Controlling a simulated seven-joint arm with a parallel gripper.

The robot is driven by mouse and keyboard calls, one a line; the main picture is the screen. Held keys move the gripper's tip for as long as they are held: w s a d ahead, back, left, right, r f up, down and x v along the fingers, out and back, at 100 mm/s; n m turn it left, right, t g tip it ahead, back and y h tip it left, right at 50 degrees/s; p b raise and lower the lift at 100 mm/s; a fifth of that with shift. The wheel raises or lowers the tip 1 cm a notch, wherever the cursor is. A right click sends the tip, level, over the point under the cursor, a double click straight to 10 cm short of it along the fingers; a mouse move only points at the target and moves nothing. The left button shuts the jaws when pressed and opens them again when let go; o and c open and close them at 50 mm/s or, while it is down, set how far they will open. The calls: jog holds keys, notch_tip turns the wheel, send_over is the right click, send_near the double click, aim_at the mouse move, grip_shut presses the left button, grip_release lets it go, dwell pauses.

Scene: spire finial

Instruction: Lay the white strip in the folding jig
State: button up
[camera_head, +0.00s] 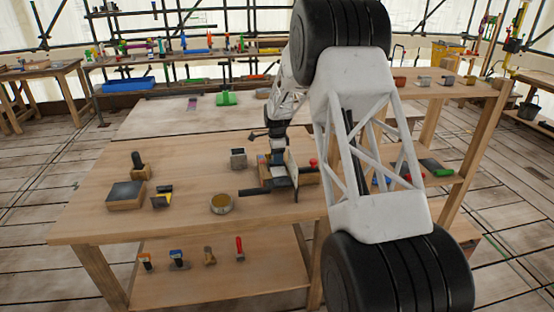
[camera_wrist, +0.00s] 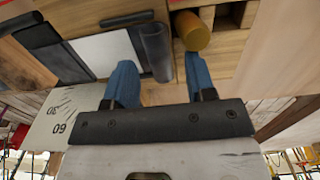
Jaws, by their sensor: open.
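In the wrist view a flat white piece (camera_wrist: 103,52), which looks like the white strip, lies between the dark bars of the folding jig (camera_wrist: 155,52). My gripper (camera_wrist: 159,76) is open, with its two blue fingers apart and nothing visible between them. The left finger overlaps the lower right of the white piece in the picture; I cannot tell whether they touch. The right finger is beyond the jig's dark rounded bar. In the head view the jig (camera_head: 262,191) is on the table at the end of my arm, and the strip cannot be made out there.
A pale plate (camera_wrist: 62,118) marked 60 and 30 is beside the jig. A yellow-brown cylinder (camera_wrist: 192,31) is near the right finger. A round tin (camera_head: 222,204), a metal cup (camera_head: 238,158) and a dark-topped block (camera_head: 126,195) stand on the table (camera_head: 190,225).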

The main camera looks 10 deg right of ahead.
notch_tip(320, 180, up, 11)
jog(key=shift+r, duration=0.2)
dwell(0.3)
dwell(0.7)
jog(key=s+r+n, duration=0.3)
jog(key=s+r, duration=0.2)
jog(key=s, duration=0.6)
jog(key=s+r+n+t, duration=0.1)
jog(key=s+r+n, duration=0.3)
jog(key=s, duration=0.7)
jog(key=s+r+n, duration=0.2)
jog(key=s+r, duration=0.5)
jog(key=s, duration=0.4)
jog(key=s+f+n, duration=0.2)
jog(key=s+n, duration=0.1)
jog(key=s, duration=0.7)
jog(key=s+f+n+t, duration=0.1)
jog(key=s+f+n, duration=0.1)
jog(key=s, duration=0.9)
jog(key=s+f+n, duration=0.2)
jog(key=s+n, duration=0.1)
jog(key=s, duration=0.8)
jog(key=shift+s+n+t, duration=0.15)
jog(key=shift+n+t, duration=0.15)
jog(key=shift+n, duration=0.1)
